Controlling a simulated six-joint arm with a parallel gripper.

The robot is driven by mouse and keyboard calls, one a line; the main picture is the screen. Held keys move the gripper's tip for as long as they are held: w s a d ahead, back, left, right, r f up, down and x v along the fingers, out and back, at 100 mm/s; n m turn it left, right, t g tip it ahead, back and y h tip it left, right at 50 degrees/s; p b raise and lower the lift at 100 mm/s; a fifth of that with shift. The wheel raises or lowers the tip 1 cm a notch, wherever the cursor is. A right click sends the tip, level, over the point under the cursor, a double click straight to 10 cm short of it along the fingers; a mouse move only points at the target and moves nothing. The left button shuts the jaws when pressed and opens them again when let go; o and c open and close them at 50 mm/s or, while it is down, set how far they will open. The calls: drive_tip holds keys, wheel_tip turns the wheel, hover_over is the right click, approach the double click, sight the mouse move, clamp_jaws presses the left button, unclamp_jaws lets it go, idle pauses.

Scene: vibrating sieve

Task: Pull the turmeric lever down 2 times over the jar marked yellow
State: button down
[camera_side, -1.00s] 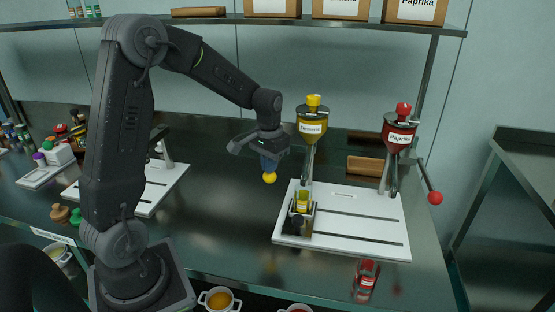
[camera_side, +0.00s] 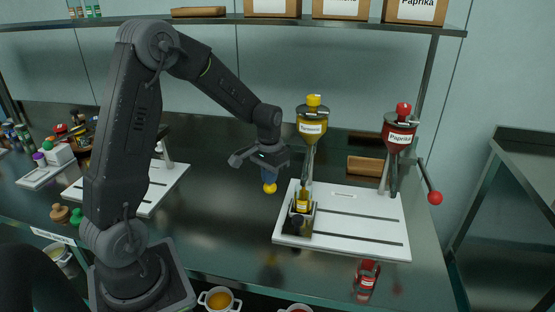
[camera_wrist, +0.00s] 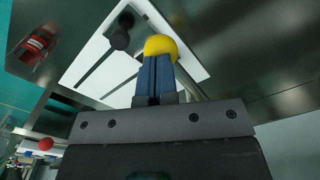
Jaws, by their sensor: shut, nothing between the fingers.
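The turmeric dispenser (camera_side: 312,122), a yellow funnel with a yellow cap, stands on the left of the white board (camera_side: 360,241). Its lever's yellow ball knob (camera_side: 270,188) is low to its left. My gripper (camera_side: 268,179) is shut, blue fingertips just above the knob, seemingly touching it. In the wrist view the shut fingers (camera_wrist: 156,65) point at the yellow knob (camera_wrist: 160,46), which partly shows beyond them. The jar with a yellow label (camera_side: 302,203) stands upright under the turmeric spout, in a carriage with a black knob (camera_side: 294,222). The lever's arm is mostly hidden.
The red paprika dispenser (camera_side: 398,135) stands right, its red lever knob (camera_side: 435,198) out to the side. A red jar (camera_side: 367,280) is at the front edge. A wooden block (camera_side: 365,166) lies behind the board.

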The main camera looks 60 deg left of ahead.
drive_tip(key=shift+f, duration=0.4)
drive_tip(key=shift+r, duration=0.15)
wheel_tip(320, 180, up, 9)
drive_tip(key=shift+r, duration=0.2)
idle(0.7)
idle(0.4)
drive_tip(key=shift+f, duration=1.35)
drive_tip(key=shift+f, duration=0.1)
idle(1.6)
